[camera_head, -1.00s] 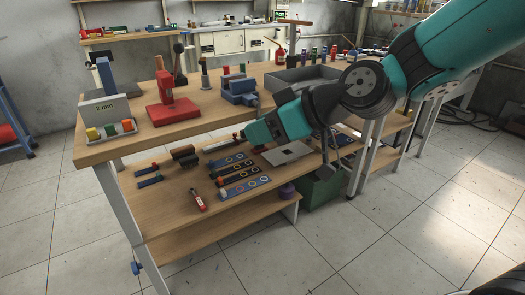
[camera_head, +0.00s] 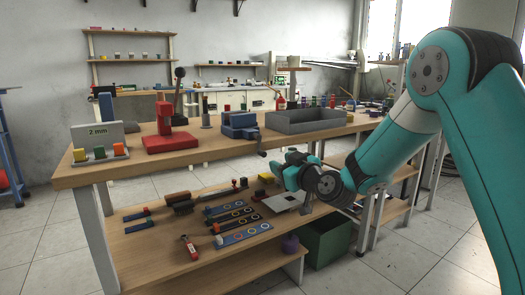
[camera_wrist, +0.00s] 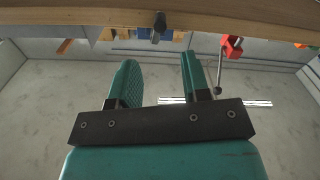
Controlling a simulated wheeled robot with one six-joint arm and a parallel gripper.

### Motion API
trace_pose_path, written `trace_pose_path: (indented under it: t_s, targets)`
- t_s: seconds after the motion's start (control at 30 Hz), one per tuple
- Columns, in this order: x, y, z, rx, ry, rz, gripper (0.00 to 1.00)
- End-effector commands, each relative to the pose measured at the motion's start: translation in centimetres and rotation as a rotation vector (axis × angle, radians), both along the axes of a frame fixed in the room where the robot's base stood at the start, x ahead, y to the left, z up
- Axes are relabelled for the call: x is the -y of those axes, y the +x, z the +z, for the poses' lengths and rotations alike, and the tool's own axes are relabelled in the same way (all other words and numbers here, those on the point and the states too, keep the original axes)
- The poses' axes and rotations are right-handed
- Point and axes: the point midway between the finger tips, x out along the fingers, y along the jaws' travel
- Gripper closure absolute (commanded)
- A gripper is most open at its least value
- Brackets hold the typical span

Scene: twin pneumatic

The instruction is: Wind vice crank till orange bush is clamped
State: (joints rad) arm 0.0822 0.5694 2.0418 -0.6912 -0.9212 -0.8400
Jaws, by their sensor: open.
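The blue vice (camera_head: 240,126) stands on the bench top near its front edge. Its dark crank (camera_head: 262,152) hangs at the bench's front edge, and it shows at the top of the wrist view (camera_wrist: 159,24) against the wooden edge. Part of the blue vice body shows beside it (camera_wrist: 143,33). My gripper (camera_head: 286,160) is just right of the crank in the head view. In the wrist view my gripper (camera_wrist: 160,66) is open and empty, its two teal fingers apart, with the crank beyond the gap. I cannot make out the orange bush in the vice.
A red press (camera_head: 170,136) stands left of the vice and a grey tray (camera_head: 305,121) right of it. A lower shelf (camera_head: 150,262) holds tools and strips with rings. A green bin (camera_head: 327,240) stands below. The floor in front is clear.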

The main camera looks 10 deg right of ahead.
Motion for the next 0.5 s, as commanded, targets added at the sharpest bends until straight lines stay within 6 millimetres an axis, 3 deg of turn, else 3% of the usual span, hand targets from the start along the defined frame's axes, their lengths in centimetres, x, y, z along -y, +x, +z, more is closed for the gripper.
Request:
trace_pose_path:
  t_s: [0.3,0.5]
  targets:
    - [-2.3,6.7,-0.1,0.000,0.000,0.002,0.57]
    - [-3.0,9.2,-0.1,0.000,0.001,0.001,0.57]
